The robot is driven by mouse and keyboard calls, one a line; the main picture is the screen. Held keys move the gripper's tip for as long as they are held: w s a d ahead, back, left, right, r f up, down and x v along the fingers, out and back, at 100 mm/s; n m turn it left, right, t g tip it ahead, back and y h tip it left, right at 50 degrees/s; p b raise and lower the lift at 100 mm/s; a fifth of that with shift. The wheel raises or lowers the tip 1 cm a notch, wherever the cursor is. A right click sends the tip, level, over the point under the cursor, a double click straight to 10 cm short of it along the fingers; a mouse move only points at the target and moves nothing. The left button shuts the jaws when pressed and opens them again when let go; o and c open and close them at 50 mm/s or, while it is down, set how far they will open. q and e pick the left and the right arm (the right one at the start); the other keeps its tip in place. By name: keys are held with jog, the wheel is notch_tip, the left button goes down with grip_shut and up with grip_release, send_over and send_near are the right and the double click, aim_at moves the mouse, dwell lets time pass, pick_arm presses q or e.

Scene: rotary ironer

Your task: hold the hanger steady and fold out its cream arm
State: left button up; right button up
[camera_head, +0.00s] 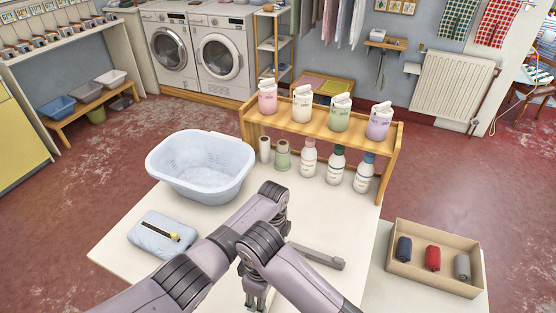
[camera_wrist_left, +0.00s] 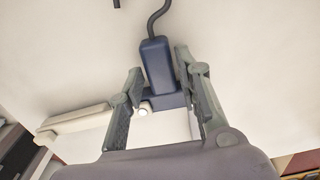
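The hanger has a dark blue body (camera_wrist_left: 157,66) with a dark hook (camera_wrist_left: 157,14), lying over the white table in the left wrist view. Its cream arm (camera_wrist_left: 76,120) sticks out to the left there, and shows as a pale grey bar (camera_head: 318,258) in the head view. My left gripper (camera_wrist_left: 159,60) has its fingers on both sides of the blue body, close against it. In the head view my own arms hide the left gripper and the hanger's body. My right gripper (camera_head: 256,291) points down near the table's front, left of the bar; its finger opening is unclear.
A pale blue basin (camera_head: 200,165) and a light blue pouch with a yellow mark (camera_head: 150,232) are on the left. A wooden shelf (camera_head: 325,124) with several bottles and bags stands behind. A cardboard box (camera_head: 436,279) with rolls is at right. Table around the bar is clear.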

pick_arm(q)
jog(key=o, duration=0.3)
